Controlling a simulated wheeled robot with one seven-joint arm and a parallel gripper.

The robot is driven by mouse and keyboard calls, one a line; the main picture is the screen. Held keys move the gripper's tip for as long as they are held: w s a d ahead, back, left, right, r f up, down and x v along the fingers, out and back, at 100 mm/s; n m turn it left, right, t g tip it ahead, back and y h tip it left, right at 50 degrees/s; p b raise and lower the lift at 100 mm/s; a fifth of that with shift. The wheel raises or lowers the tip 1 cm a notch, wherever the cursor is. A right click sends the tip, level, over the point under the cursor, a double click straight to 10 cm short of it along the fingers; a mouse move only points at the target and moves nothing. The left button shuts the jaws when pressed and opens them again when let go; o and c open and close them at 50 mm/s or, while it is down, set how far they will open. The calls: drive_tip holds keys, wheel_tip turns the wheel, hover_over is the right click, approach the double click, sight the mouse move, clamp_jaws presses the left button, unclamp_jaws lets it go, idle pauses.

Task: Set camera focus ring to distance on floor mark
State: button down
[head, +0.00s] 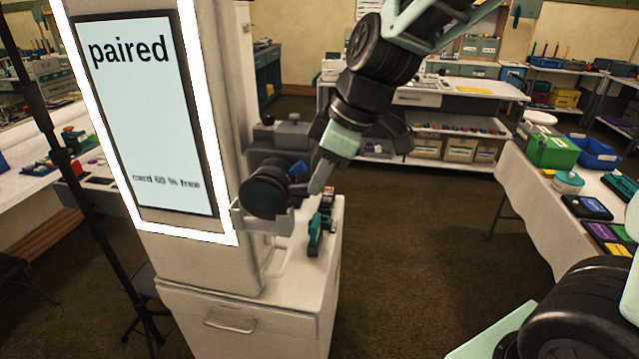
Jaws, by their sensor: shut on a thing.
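A dark camera (282,138) sits on a bracket at the right side of the white booth column. Its thick black lens (264,194) points toward me, low and left of the camera body. Ring markings are too small to read. I see no floor mark or distance number. The booth screen (140,115) reads "paired" and "card 60 % free".
A white cabinet (255,310) under the camera carries a teal-and-black item (320,225). A black stand pole (65,160) is at left. A cloth-covered table (535,195) with bins is at right, shelves (430,92) behind. Brown floor (410,240) between is clear.

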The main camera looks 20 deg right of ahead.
drive_tip(key=shift+s+d+f, duration=0.25)
drive_tip(key=shift+d+f, duration=0.1)
drive_tip(key=shift+f, duration=0.1)
drive_tip(key=c, duration=1.6)
unclamp_jaws()
drive_tip(key=shift+o, duration=1)
drive_tip(key=shift+s+d, duration=0.1)
drive_tip(key=shift+d, duration=0.1)
drive_tip(key=shift+a+r, duration=0.1)
drive_tip(key=shift+a, duration=0.05)
drive_tip(key=b+v, duration=0.2)
drive_tip(key=v, duration=1.5)
drive_tip(key=shift+r+b, duration=0.25)
drive_tip(key=shift+b, duration=0.1)
